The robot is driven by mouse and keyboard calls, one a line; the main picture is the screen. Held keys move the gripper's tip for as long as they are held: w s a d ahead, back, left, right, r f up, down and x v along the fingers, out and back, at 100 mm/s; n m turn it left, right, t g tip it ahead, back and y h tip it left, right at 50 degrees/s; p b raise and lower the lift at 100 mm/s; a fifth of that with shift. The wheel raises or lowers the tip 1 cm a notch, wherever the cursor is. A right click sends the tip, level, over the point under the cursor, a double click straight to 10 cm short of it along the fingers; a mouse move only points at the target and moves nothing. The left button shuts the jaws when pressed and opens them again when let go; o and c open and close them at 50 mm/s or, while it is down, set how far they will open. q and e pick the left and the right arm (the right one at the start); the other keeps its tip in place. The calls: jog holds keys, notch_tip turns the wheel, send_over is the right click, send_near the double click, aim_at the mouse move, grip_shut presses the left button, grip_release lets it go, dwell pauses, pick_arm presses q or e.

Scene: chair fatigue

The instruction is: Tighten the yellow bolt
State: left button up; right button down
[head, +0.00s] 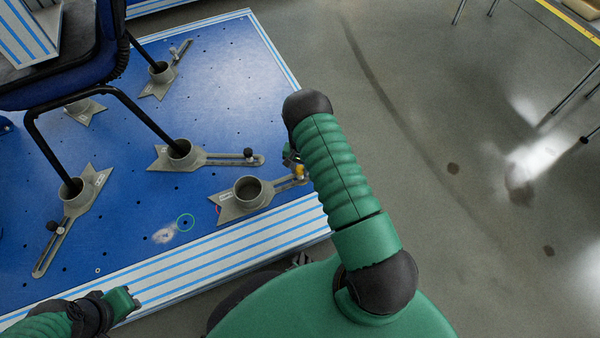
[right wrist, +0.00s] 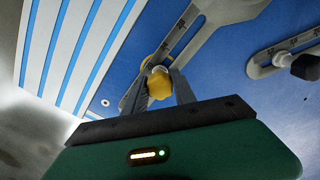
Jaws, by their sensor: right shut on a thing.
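The yellow bolt (head: 300,172) sits on the slotted arm of a grey metal clamp (head: 228,207) at the right edge of the blue platform. It also shows in the right wrist view (right wrist: 159,84), between the two fingers. My right gripper (right wrist: 157,90) is shut on the yellow bolt. In the head view the right gripper (head: 290,157) is mostly hidden behind my green right arm. My left gripper (head: 122,304) is at the bottom left, over the platform's front edge and away from the bolt. Its fingers are too unclear to judge.
The blue platform (head: 235,90) has several other clamps, with a chair (head: 110,95) standing in some of them at the left. The round cup (head: 248,189) of the yellow-bolt clamp is empty. Open grey floor (head: 430,110) lies to the right.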

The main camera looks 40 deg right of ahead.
jog(key=shift+m, duration=0.8)
jog(key=m, duration=0.4)
jog(key=shift+m+p, duration=0.35)
jog(key=shift+m, duration=0.85)
jog(key=m, duration=0.4)
jog(key=c, duration=1)
grip_release()
jog(key=shift+c, duration=0.2)
